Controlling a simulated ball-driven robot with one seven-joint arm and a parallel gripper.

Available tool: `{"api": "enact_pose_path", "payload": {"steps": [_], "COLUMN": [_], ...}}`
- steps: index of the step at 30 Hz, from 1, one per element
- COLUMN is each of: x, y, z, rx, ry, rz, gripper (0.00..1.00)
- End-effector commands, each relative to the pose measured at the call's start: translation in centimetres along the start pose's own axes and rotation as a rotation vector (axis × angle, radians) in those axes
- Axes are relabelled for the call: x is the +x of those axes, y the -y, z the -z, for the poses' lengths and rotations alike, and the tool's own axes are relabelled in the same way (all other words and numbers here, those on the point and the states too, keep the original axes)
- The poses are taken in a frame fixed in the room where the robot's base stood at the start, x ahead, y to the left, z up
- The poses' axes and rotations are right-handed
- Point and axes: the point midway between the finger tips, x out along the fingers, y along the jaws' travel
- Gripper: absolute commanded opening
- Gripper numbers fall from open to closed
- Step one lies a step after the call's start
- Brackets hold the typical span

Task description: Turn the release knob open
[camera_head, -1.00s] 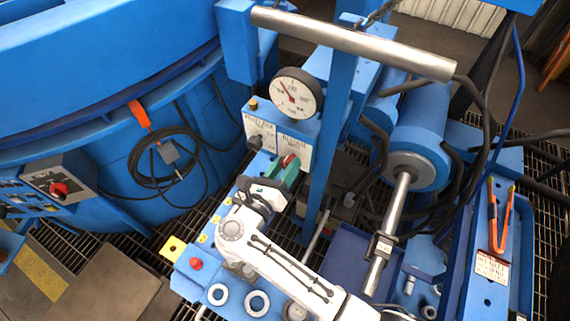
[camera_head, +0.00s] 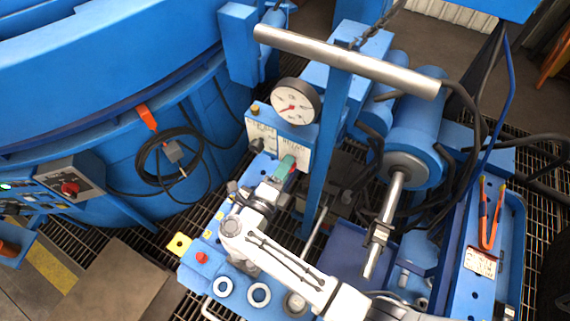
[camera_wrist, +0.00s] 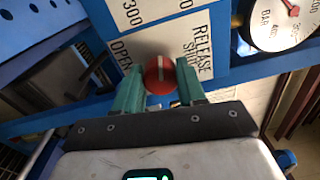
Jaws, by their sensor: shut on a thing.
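The red release knob (camera_wrist: 152,78) sits on a white label plate (camera_wrist: 205,35) in the wrist view. It has a pale line across its face. "OPEN" is printed to its left and "RELEASE" and "SHUT" to its right. My gripper (camera_wrist: 160,72) has its two green fingers on either side of the knob and is shut on it. In the head view my gripper (camera_head: 287,165) reaches the plate on the blue stand, and its fingers mostly hide the knob.
A round pressure gauge (camera_head: 295,101) with a red needle stands just above the plate. A dark knob (camera_head: 256,146) is to the left. A blue upright post (camera_head: 327,150) stands close on the right. A blue cylinder (camera_head: 415,130) with a steel rod is farther right.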

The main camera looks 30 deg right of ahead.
Motion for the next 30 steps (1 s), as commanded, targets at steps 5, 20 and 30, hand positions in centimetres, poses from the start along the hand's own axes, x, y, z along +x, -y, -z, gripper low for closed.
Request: {"api": "enact_pose_path", "payload": {"steps": [5,20,30], "x": [-0.08,-0.07,-0.07], "y": [0.26,0.04,-0.14], "z": [-0.13,-0.10,-0.06], "rx": [-0.165,-0.500,-0.569], "ry": [0.010,0.023,0.026], "rz": [0.001,0.003,0.003], "gripper": [0.09,0.09,0.09]}}
